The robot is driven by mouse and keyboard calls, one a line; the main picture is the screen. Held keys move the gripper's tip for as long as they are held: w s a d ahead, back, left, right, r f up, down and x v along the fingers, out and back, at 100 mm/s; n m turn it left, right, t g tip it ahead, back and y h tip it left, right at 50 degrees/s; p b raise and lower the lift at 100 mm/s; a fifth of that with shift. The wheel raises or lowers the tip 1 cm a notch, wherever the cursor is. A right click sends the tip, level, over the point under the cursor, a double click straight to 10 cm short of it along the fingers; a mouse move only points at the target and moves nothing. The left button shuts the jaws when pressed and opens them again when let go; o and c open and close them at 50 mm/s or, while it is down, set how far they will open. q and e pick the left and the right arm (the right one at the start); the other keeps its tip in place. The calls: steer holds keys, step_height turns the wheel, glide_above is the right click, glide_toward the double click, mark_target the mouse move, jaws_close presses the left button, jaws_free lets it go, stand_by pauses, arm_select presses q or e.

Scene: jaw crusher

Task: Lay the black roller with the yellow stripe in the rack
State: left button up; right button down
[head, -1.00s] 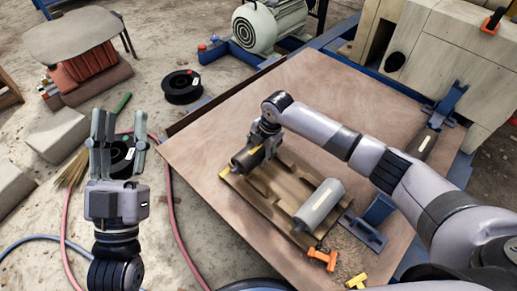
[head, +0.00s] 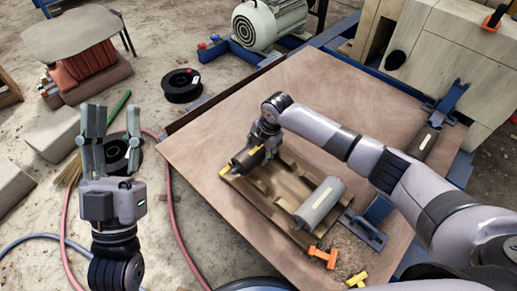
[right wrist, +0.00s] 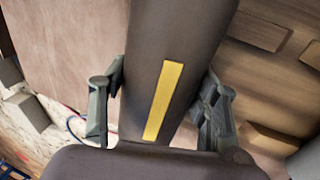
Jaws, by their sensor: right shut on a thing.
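The black roller (head: 247,161) with the yellow stripe is at the left end of the wooden rack (head: 263,205) in the head view. My right gripper (head: 262,147) is shut around it. In the right wrist view, the roller (right wrist: 177,45) runs between the two fingers of my right gripper (right wrist: 160,95), its yellow stripe facing the camera. Whether the roller rests on the rack or hangs just above it, I cannot tell. A grey roller (head: 320,203) lies on the rack's right part. My left gripper (head: 113,112) is open and empty, off the table at the left.
A blue bracket (head: 365,229), an orange clamp (head: 323,257) and a yellow one (head: 356,280) lie near the rack. A dark roller (head: 424,142) with a pale label is at the table's right. The wooden table (head: 220,120) is clear behind the rack.

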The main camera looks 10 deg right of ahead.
arm_select(q)
steer(key=shift+s+r+t, duration=0.4)
steer(key=shift+s, duration=0.15)
arm_select(e)
steer(key=shift+f, duration=0.3)
arm_select(q)
steer(key=shift+s+a+r+t+h+b, duration=0.15)
steer(key=shift+s+r+t+h+b, duration=0.2)
steer(key=shift+s+r+t, duration=0.2)
arm_select(e)
steer(key=shift+f, duration=0.45)
